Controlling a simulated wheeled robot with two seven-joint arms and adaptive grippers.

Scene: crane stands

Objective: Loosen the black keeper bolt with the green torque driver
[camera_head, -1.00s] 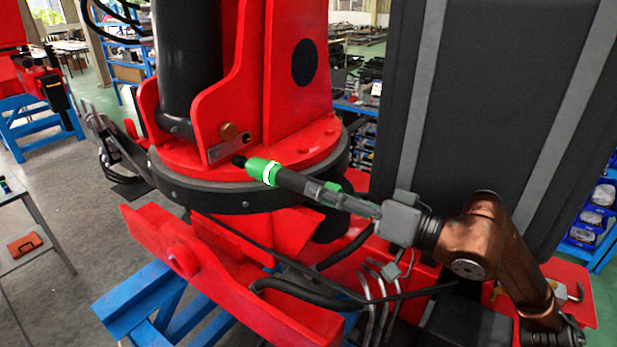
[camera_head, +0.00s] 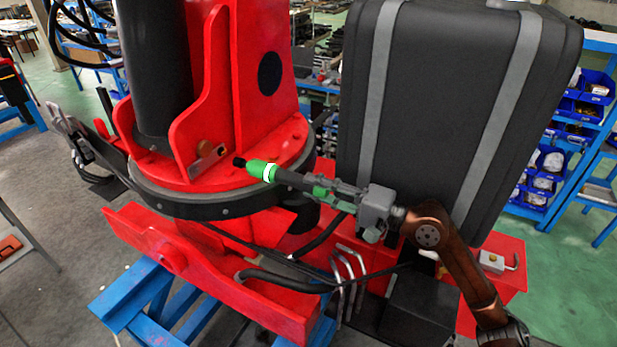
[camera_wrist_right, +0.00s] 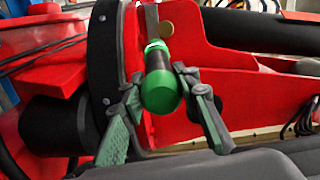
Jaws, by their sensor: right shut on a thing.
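The green torque driver (camera_head: 262,171) has a green band with a white ring, a dark shaft and a black tip. My right gripper (camera_head: 320,189) is shut on its rear part. The driver points left, its tip just right of the grey keeper plate (camera_head: 208,161) and apparently apart from it. A small dark spot on the plate's right end may be the black keeper bolt; I cannot tell. In the right wrist view the driver's round green end (camera_wrist_right: 161,88) lies between the fingers, and the plate (camera_wrist_right: 152,20) is partly hidden behind it. My left gripper is not in view.
The red crane column (camera_head: 235,70) stands on a round base with a black rim (camera_head: 215,207). A tall black case (camera_head: 440,100) with grey straps stands close behind my right arm. Bent grey levers (camera_head: 345,280) and black hoses lie below the gripper.

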